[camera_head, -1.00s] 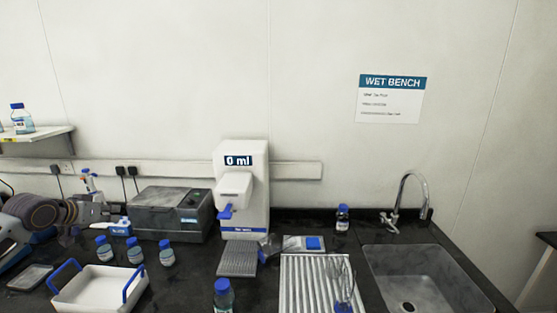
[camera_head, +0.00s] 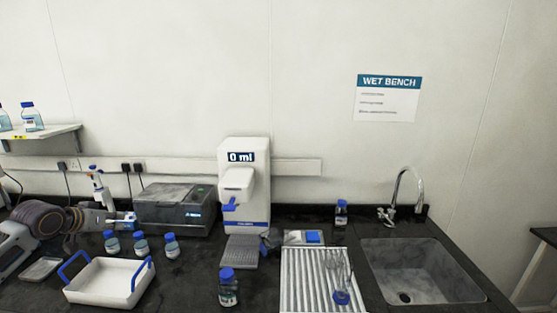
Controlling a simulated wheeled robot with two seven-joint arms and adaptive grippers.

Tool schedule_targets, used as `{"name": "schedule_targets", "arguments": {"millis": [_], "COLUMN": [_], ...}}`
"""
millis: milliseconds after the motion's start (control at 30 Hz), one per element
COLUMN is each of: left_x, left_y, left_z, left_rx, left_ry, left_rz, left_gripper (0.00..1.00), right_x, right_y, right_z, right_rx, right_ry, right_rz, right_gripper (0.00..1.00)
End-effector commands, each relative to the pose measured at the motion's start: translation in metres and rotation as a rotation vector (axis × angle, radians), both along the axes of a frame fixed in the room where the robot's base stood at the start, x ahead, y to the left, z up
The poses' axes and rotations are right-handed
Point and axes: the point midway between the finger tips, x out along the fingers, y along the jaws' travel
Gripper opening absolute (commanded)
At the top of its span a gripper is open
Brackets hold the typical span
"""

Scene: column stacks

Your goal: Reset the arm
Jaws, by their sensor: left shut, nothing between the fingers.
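My left arm comes in from the left edge, above the bench. My left gripper (camera_head: 122,219) is shut and empty, close to the left end of the dark grey box-shaped device (camera_head: 175,211). I cannot tell whether it touches the small blue-and-white item beside the device. My right gripper is not in view.
A white tray with blue handles (camera_head: 108,281) and several blue-capped bottles (camera_head: 171,246) stand in front of my left arm. The white dispenser (camera_head: 243,180) reads 0 ml. A ribbed drainboard (camera_head: 300,280) and a sink (camera_head: 415,268) lie to the right.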

Motion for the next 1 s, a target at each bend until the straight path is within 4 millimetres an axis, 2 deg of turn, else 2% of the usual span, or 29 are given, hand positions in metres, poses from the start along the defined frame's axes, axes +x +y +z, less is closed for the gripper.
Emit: {"name": "schedule_targets", "arguments": {"millis": [167,467,700,1000], "left_x": [-0.005,-0.024,-0.059,-0.112], "left_y": [-0.012,-0.047,-0.094,-0.151], "left_z": [-0.022,-0.080,-0.148,-0.213], "left_rx": [0.011,0.043,0.082,0.126], "left_ry": [0.028,0.105,0.199,0.298], "left_rz": [-0.017,-0.062,-0.120,-0.180], "left_gripper": [0.00,0.00,0.00,0.00], "right_x": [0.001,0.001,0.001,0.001], "right_y": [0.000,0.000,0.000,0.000], "right_z": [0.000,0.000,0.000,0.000], "right_rx": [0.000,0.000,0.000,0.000], "right_ry": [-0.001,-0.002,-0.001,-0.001], "right_rz": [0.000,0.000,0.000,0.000], "right_gripper": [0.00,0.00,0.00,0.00]}}
